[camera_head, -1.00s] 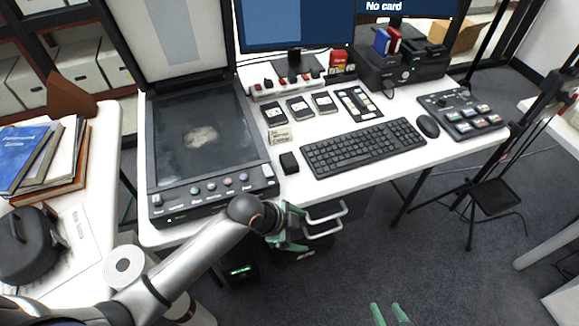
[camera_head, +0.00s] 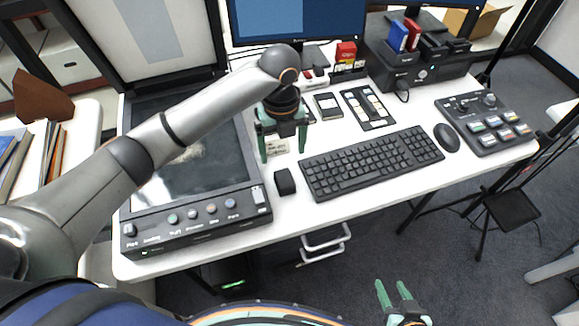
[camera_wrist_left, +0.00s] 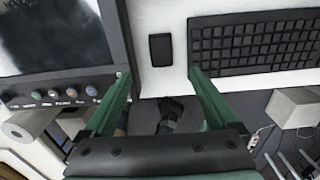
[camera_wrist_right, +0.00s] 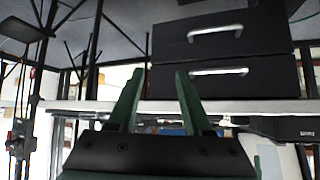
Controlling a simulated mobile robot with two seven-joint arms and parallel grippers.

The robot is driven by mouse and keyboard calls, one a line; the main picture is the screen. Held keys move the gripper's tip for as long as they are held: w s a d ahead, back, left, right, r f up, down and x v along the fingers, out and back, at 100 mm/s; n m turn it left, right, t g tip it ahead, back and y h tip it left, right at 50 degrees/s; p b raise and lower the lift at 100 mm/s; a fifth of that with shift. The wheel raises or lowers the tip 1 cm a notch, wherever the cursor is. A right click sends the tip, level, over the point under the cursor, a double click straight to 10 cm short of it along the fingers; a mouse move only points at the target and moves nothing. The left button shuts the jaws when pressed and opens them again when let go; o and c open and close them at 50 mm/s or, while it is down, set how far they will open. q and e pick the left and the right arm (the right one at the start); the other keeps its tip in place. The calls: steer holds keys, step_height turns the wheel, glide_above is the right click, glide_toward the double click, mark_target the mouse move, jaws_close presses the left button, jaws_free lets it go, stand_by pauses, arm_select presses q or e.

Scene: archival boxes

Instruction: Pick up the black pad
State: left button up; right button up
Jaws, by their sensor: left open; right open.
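The black pad (camera_head: 285,182) is a small dark block lying on the white desk, between the scanner and the keyboard. It also shows in the left wrist view (camera_wrist_left: 160,49), beyond my fingertips and between their lines. My left gripper (camera_head: 283,152) is open and empty above the desk, a little behind the pad in the head view, and not touching it. It also shows open in the left wrist view (camera_wrist_left: 160,75). My right gripper (camera_head: 392,290) is open and empty, low in front of the desk. The right wrist view shows it (camera_wrist_right: 160,76) before black drawers.
The flatbed scanner (camera_head: 190,222) borders the pad on the left, and the keyboard (camera_head: 370,162) on the right. A mouse (camera_head: 447,137) and control panel (camera_head: 487,122) are further right. The desk's front strip is clear.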

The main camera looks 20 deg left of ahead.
arm_select(q)
glide_above(284, 178)
steer(key=f, duration=0.6)
steer(key=shift+s+f, duration=0.25)
steer(key=shift+f, duration=0.05)
steer(key=f, duration=0.3)
steer(key=f+b, duration=0.1)
steer(key=f, duration=0.1)
steer(key=shift+w+f, duration=0.25)
steer(key=shift+f, duration=0.05)
arm_select(e)
steer(key=shift+s+f, duration=0.6)
steer(key=shift+f, duration=0.05)
arm_select(q)
steer(key=c, duration=1.4)
steer(key=shift+c, duration=0.2)
steer(key=shift+r, duration=0.15)
